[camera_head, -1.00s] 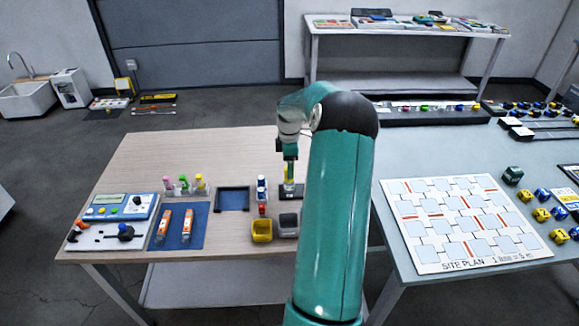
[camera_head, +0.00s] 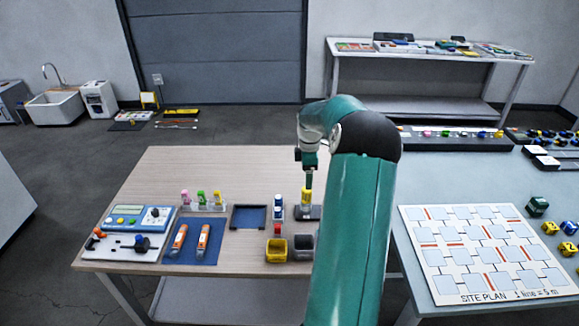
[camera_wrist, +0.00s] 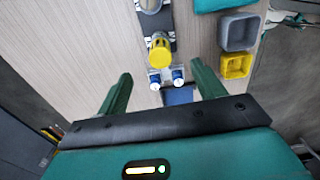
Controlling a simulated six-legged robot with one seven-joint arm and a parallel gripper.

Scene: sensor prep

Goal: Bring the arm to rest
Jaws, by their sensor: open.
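My gripper (camera_head: 308,181) hangs over the back right part of the wooden table (camera_head: 200,165). In the wrist view my gripper (camera_wrist: 162,69) has its two green fingers spread wide, with nothing held between them. A yellow-topped cylinder (camera_head: 306,197) stands upright on a dark stand (camera_head: 312,213) beneath the gripper. In the wrist view the cylinder's yellow top (camera_wrist: 160,52) shows beyond the fingers, apart from them. My teal arm reaches forward from the bottom of the head view and hides part of the table's right side.
Near the gripper are blue-and-white vials (camera_head: 278,213), a yellow bin (camera_head: 277,250) and a grey bin (camera_head: 302,246). A dark-framed tray (camera_head: 234,221), vial rack (camera_head: 218,208), blue mat (camera_head: 190,257) and control panel (camera_head: 112,240) lie left. The site plan board (camera_head: 450,277) is right.

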